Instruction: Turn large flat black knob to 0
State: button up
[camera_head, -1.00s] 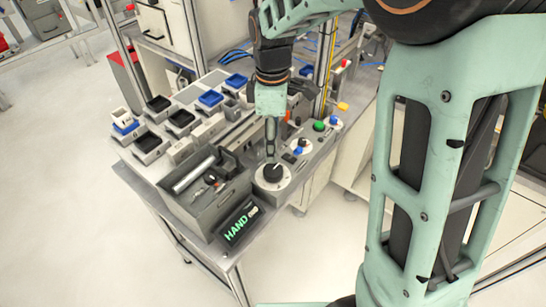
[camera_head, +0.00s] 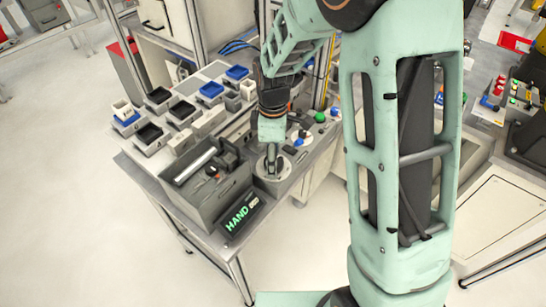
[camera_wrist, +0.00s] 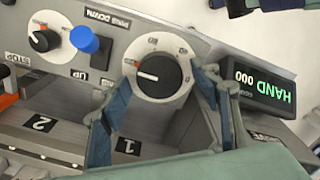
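The large black knob (camera_wrist: 160,75) sits on a round white dial plate (camera_wrist: 143,48) in the wrist view. I cannot tell whether the fingertips have dropped to the knob's height. In the head view my gripper (camera_head: 272,168) points down over the dial plate (camera_head: 263,180) and hides most of the knob. The dial's markings are too small to read.
A display (camera_wrist: 265,83) reading HAND and 000 stands beside the dial. A blue button (camera_wrist: 85,40) and a smaller black knob (camera_wrist: 44,40) are on the same panel. A grey open bin (camera_head: 205,185) is left of my gripper, with several small trays behind it.

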jog(key=c, duration=1.1)
